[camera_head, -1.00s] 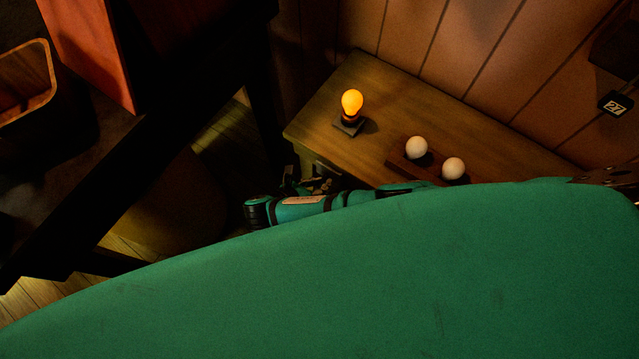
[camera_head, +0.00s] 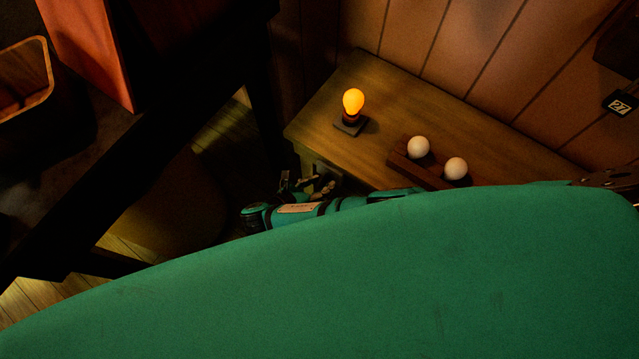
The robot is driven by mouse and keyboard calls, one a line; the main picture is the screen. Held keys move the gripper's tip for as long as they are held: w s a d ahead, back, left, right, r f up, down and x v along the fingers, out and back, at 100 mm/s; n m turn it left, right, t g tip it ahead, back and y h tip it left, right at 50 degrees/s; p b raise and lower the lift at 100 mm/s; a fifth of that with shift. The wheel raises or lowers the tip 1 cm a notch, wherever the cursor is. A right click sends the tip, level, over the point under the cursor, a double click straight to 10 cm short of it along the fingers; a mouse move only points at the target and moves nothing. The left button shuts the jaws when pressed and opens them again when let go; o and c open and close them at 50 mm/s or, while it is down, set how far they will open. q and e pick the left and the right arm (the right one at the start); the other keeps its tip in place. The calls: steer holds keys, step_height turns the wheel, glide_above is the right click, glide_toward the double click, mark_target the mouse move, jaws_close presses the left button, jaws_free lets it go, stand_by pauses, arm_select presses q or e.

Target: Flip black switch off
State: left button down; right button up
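A lit yellow bulb (camera_head: 353,101) stands upright on a small dark base (camera_head: 350,126) near the left end of a wooden table (camera_head: 400,105). I cannot make out a black switch; any switch on the base is too small or dark to tell. My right gripper (camera_head: 308,186) is by the table's front left corner, below the bulb in the picture and apart from the bulb and its base. It is small, dark and partly hidden by its own wrist, so its finger opening is unclear. My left gripper is not in view.
Two white round objects (camera_head: 418,147) sit in a dark wooden holder (camera_head: 400,163) right of the bulb. A plank wall (camera_head: 480,45) bounds the table's back. A black tag marked 27 (camera_head: 617,104) is at right. Dark beams and a wooden tray (camera_head: 50,75) are at left.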

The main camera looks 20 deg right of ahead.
steer(key=v, duration=0.7)
steer(key=shift+a+r, duration=0.15)
steer(key=shift+a, duration=0.05)
steer(key=shift+s, duration=0.1)
stand_by(0.4)
steer(key=s+d+f+m+g+y, duration=0.3)
steer(key=s+f+m+y, duration=0.15)
steer(key=s+f, duration=0.5)
steer(key=s+d+f+m+g+y, duration=0.3)
steer(key=s+f+m, duration=0.3)
steer(key=f, duration=0.7)
steer(key=s+d+f+m+t+y, duration=0.1)
steer(key=s+d+f+m+y, duration=0.2)
steer(key=s+d+f+m, duration=0.4)
steer(key=s+d+m, duration=0.5)
steer(key=s, duration=0.1)
steer(key=shift+s+m+t, duration=0.25)
steer(key=shift+m+t, duration=0.1)
steer(key=shift+t, duration=0.05)
steer(key=shift+s+d+f, duration=0.1)
steer(key=shift+s+d, duration=0.05)
